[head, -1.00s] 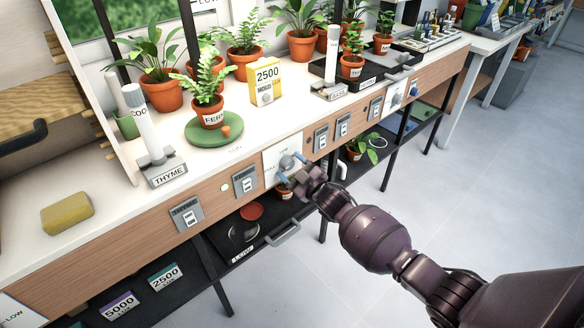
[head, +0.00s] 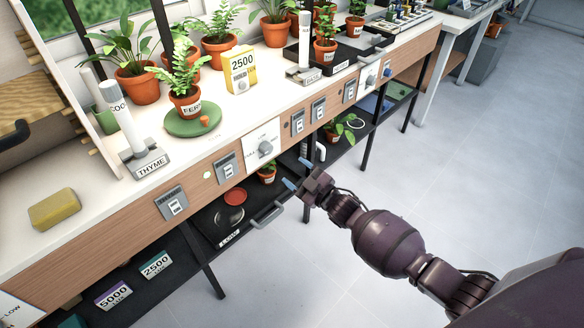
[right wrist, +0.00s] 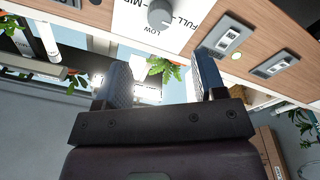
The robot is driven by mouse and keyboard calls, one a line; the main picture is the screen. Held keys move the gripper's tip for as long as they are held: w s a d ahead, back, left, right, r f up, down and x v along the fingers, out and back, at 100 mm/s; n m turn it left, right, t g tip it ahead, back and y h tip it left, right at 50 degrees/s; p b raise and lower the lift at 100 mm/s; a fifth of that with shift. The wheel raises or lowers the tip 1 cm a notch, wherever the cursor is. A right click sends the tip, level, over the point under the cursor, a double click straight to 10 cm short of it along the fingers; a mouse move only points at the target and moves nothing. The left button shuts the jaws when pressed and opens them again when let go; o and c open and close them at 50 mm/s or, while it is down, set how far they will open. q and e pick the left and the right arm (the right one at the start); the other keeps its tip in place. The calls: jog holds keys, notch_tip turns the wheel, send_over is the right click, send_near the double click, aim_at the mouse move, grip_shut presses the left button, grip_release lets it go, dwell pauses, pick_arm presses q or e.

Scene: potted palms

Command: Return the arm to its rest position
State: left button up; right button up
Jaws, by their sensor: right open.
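My right gripper (head: 296,174) is open and empty in the head view. It hangs in front of the bench, below and to the right of the dial (head: 265,149) on its white plate, apart from it. In the right wrist view the two fingers (right wrist: 162,82) stand wide apart with nothing between them. The dial (right wrist: 161,14) shows beyond them at the top of that view. My right arm (head: 388,243) reaches in from the lower right. My left gripper is not in view.
The bench top (head: 100,215) holds potted plants, a yellow box (head: 240,72), a yellow sponge (head: 54,208) and a THYME stand (head: 145,160). Switches (head: 171,203) line the wooden front. A drawer handle (head: 267,213) sticks out below. The floor (head: 480,150) at right is clear.

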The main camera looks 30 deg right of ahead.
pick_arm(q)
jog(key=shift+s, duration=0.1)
pick_arm(e)
jog(key=shift+s, duration=0.1)
dwell(0.3)
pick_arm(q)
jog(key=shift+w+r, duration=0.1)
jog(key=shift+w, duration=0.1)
pick_arm(e)
jog(key=shift+d+f, duration=0.1)
jog(key=shift+f, duration=0.05)
jog(key=s+a+r+m+g+h+p, duration=0.2)
jog(key=s+r+m+h+p, duration=0.15)
jog(key=s, duration=0.45)
pick_arm(q)
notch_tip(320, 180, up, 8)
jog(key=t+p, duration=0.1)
jog(key=p, duration=0.4)
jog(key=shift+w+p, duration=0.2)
jog(key=shift+p, duration=0.2)
pick_arm(e)
jog(key=s+d+m+g+h, duration=0.2)
jog(key=s+m, duration=0.4)
jog(key=s, duration=2.4)
jog(key=g+h, duration=0.1)
jog(key=g, duration=0.1)
jog(key=shift+s+d+g, duration=0.15)
jog(key=shift+s+g, duration=0.05)
jog(key=shift+g, duration=0.2)
